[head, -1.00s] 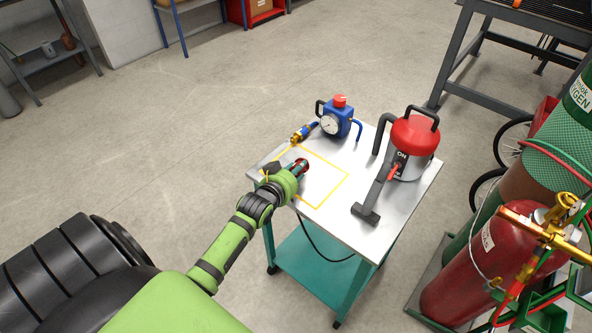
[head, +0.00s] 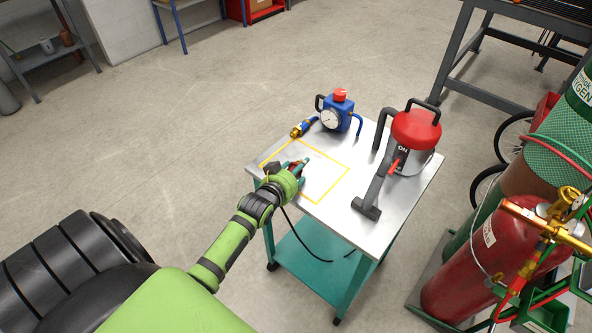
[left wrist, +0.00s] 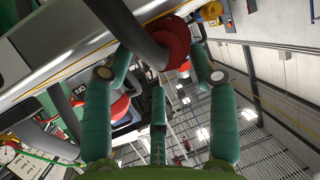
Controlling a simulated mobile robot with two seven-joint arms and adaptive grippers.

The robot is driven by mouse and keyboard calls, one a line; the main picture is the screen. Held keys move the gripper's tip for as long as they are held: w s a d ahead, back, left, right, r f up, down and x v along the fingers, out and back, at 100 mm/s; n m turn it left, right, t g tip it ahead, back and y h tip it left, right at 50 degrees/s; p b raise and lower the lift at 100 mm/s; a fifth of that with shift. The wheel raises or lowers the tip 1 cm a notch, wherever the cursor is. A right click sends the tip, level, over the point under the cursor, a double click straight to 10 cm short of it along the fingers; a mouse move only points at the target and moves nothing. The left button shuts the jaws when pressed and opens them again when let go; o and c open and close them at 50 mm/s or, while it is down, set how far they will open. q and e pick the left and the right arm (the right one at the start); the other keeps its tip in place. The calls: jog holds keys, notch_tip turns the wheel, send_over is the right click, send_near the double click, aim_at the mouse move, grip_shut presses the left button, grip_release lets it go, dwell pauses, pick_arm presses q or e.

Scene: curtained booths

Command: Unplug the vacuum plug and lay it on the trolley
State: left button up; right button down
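My left gripper (head: 295,168) is over the left edge of the trolley top (head: 318,212), its teal fingers closed around a reddish piece that I take for the vacuum plug (head: 292,165). In the left wrist view, the red round part (left wrist: 172,42) sits between the converging fingertips, beside a thick grey piece (left wrist: 135,28). A black cable (head: 300,232) hangs from near the gripper down to the lower teal shelf. The red-topped vacuum (head: 415,131) stands at the trolley's right, its nozzle (head: 366,208) on the top. My right gripper is not in view.
A blue gauge unit (head: 337,116) with a brass-tipped fitting (head: 301,129) stands at the back of the trolley. A yellow outlined area (head: 330,180) is largely bare beside the gripper.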

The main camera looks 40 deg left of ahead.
pick_arm(q)
jog(key=shift+f, duration=0.1)
jog(key=shift+s, duration=0.25)
jog(key=v, duration=1.1)
jog(key=shift+s+r, duration=0.25)
jog(key=shift+r, duration=0.05)
jog(key=shift+d+f, duration=0.1)
